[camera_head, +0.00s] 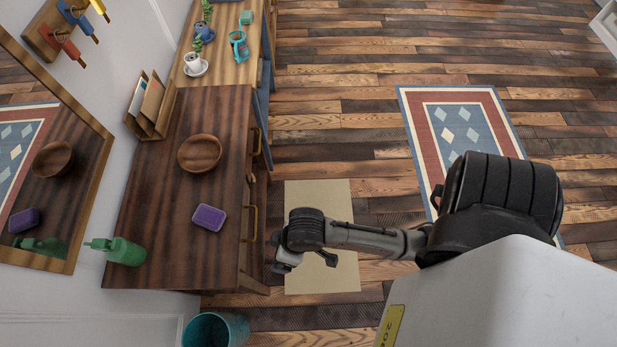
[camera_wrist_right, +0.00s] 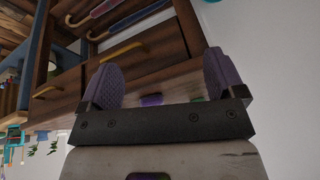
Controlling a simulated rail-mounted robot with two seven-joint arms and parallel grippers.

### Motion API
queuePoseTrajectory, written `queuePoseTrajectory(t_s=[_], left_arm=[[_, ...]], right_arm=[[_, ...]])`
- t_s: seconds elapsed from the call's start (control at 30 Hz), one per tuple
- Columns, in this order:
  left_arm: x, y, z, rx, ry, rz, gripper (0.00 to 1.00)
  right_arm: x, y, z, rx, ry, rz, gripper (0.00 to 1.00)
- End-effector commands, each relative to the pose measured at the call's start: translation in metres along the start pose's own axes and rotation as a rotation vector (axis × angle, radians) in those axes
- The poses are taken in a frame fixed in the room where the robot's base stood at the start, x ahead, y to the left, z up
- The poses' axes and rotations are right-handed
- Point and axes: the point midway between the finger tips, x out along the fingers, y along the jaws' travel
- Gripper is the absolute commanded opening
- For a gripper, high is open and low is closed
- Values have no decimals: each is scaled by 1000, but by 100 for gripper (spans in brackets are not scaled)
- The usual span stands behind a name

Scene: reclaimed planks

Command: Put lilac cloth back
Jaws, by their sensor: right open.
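A purple rounded rectangular item (camera_head: 208,217) lies flat on the dark wooden cabinet top (camera_head: 170,235); I cannot tell whether it is the lilac cloth or a box. No other lilac cloth shows clearly. My right gripper (camera_head: 277,256) is beside the cabinet's front, right of the purple item and apart from it. In the right wrist view, the right gripper (camera_wrist_right: 165,85) is open and empty, with its textured pads facing the cabinet. A small purple patch (camera_wrist_right: 151,100) shows between the fingers in the distance. My left gripper is out of view.
A wooden bowl (camera_head: 200,153), a green spray bottle (camera_head: 125,251) and a letter holder (camera_head: 151,107) stand on the cabinet. A teal bin (camera_head: 216,331) is on the floor at the cabinet's near end. A beige mat (camera_head: 318,200) lies in front.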

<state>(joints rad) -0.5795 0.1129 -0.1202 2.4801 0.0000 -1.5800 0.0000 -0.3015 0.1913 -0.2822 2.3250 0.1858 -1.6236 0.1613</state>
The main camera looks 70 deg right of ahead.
Motion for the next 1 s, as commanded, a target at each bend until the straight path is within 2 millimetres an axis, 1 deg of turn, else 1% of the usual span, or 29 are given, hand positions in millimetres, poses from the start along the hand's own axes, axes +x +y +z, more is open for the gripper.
queuePoseTrajectory(t_s=[0.03,0.1,0.2,0.33,0.5,1.0], left_arm=[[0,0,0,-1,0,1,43],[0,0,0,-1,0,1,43],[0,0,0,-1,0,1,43],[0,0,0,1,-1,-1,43],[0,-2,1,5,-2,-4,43],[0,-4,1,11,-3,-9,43]], right_arm=[[-6,6,18,13,-3,26,88],[-13,17,35,21,-5,69,88],[-23,28,56,24,-12,122,88],[-32,38,72,25,-22,166,88],[-36,42,78,25,-27,187,88],[-36,42,78,25,-27,186,88]])
